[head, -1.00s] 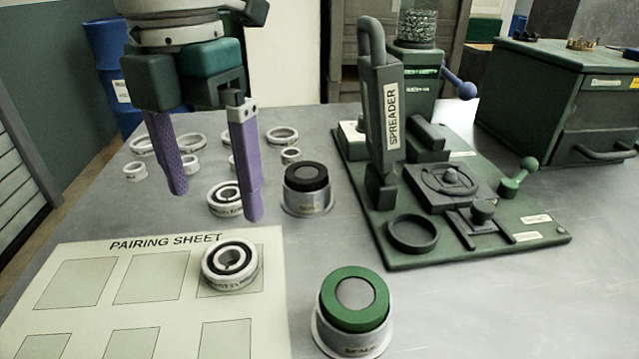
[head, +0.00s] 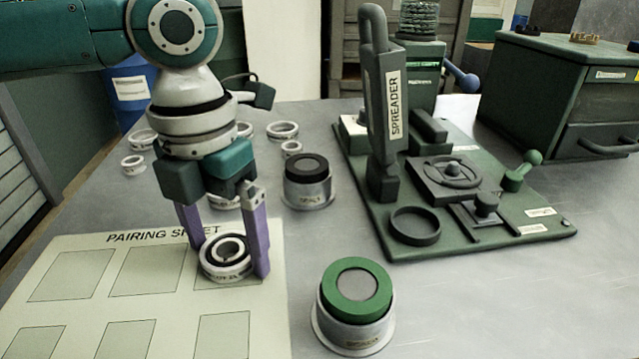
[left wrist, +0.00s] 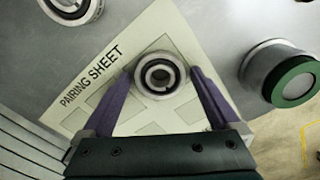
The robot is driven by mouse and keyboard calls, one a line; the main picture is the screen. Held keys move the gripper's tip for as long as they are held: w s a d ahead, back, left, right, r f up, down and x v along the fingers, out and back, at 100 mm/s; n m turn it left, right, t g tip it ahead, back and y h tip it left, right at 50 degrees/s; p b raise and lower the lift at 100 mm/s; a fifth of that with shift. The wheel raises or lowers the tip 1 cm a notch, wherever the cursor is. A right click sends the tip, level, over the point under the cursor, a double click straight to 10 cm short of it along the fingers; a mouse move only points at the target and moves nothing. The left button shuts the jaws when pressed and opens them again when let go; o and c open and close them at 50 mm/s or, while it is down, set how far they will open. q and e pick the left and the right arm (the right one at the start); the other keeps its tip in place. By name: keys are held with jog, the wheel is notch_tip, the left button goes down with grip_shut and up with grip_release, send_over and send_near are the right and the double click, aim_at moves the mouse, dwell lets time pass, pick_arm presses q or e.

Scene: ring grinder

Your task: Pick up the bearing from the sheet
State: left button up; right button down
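The bearing (head: 226,258) is a pale ring with a dark inner race, lying on the upper right square of the pairing sheet (head: 90,318). My left gripper (head: 233,268) reaches down over it, with one purple finger on each side. In the left wrist view the bearing (left wrist: 160,74) sits between the tips of the open fingers (left wrist: 160,75), with small gaps appearing on both sides. Whether a finger touches it is not clear. My right gripper is not in view.
A green-topped cylinder (head: 355,305) stands right of the sheet, and a black-topped one (head: 308,182) stands behind. The green spreader fixture (head: 470,225) is at the right. Several loose rings, including one at the back (head: 282,130), lie behind the gripper. The front right table is clear.

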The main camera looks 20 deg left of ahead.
pick_arm(q)
jog(key=c, duration=1.4)
jog(key=shift+r, duration=0.15)
